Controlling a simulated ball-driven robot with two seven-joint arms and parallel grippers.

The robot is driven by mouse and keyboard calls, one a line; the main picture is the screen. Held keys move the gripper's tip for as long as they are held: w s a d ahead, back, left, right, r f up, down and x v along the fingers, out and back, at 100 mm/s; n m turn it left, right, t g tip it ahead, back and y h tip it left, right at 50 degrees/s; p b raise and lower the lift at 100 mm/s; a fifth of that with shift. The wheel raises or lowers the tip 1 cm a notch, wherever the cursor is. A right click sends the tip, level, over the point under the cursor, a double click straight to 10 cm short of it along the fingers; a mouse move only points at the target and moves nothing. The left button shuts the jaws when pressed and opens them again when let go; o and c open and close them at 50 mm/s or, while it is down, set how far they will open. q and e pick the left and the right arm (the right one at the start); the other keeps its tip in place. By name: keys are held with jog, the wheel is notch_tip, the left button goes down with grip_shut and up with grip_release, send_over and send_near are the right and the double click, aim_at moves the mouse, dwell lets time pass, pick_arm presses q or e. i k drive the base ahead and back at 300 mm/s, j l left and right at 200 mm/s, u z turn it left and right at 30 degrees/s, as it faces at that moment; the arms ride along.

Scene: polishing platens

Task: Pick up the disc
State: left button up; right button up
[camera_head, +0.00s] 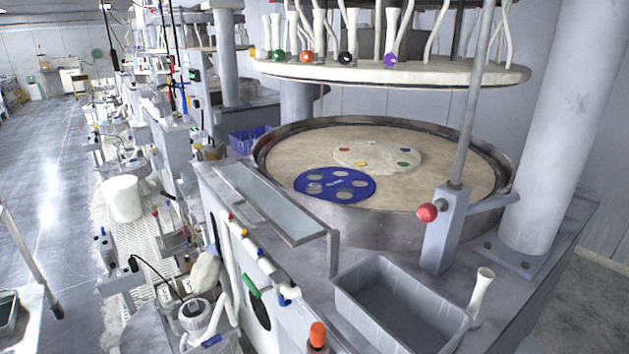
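A blue disc (329,189) with several round holes lies flat on the front left part of the large round beige platen (440,185). A paler beige disc (377,160) with small coloured marks lies behind it on the same platen, close to the blue disc. I cannot tell from the picture which disc is meant. Neither of my grippers shows in the head view.
A raised metal rim (400,232) surrounds the platen. A round upper plate (390,72) hangs above it. A post with a red knob (427,212) stands at the front right. A grey bin (400,310) and a narrow tray (268,202) lie in front.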

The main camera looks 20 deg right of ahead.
aim_at(313, 174)
jog(key=z, duration=0.95)
jog(key=i+j+z, duration=0.1)
jog(key=j+z, duration=0.5)
jog(key=z, duration=0.2)
jog(key=j+z, duration=0.8)
jog(key=l, duration=0.1)
